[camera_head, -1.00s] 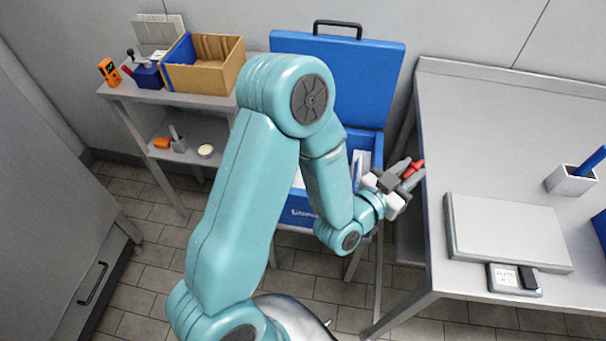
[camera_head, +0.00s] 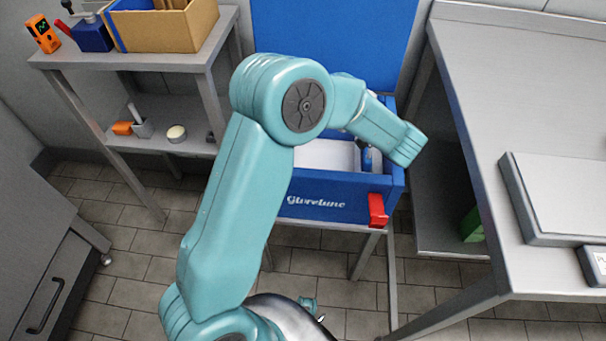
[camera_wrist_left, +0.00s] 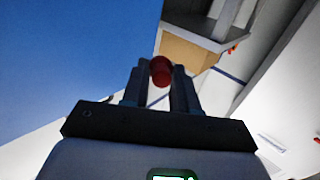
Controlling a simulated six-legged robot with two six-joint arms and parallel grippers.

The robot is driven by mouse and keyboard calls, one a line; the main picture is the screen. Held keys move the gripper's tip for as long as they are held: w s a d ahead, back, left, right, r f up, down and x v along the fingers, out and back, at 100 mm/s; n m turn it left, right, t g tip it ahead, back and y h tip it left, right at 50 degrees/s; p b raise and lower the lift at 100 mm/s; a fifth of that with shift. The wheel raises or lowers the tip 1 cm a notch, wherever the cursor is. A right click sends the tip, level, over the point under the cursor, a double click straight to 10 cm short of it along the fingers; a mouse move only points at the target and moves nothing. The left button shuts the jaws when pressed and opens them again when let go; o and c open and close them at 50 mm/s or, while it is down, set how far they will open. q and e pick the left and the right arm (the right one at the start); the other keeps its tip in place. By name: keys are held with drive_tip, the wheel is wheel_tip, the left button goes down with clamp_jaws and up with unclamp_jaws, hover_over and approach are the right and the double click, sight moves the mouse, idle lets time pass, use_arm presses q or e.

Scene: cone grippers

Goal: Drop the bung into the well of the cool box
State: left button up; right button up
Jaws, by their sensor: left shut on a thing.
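The red bung (camera_wrist_left: 160,70) is held between the two dark fingers of my left gripper (camera_wrist_left: 160,88) in the wrist view. In the head view my arm's wrist hides the gripper and the bung. That wrist is over the right side of the open cool box (camera_head: 325,203), which is blue with a white interior. Its blue lid (camera_head: 335,40) stands raised at the back. The well cannot be made out in the head view. My right gripper is not in view.
A red piece (camera_head: 377,211) is on the cool box's front right. A steel table (camera_head: 480,90) stands close on the right, with a grey slab (camera_head: 565,200) on it. A shelf unit (camera_head: 180,60) on the left holds a cardboard box (camera_head: 165,25).

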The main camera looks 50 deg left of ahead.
use_arm(q)
drive_tip(key=shift+s+f+g+b, duration=0.1)
drive_tip(key=shift+f+g+b, duration=0.25)
drive_tip(key=shift+f, duration=0.25)
wheel_tip(320, 180, down, 5)
drive_tip(key=b, duration=0.5)
drive_tip(key=o, duration=0.8)
drive_tip(key=shift+o, duration=0.2)
wheel_tip(320, 180, up, 20)
drive_tip(key=p, duration=0.6)
drive_tip(key=shift+p, duration=0.35)
drive_tip(key=shift+s+f, duration=0.1)
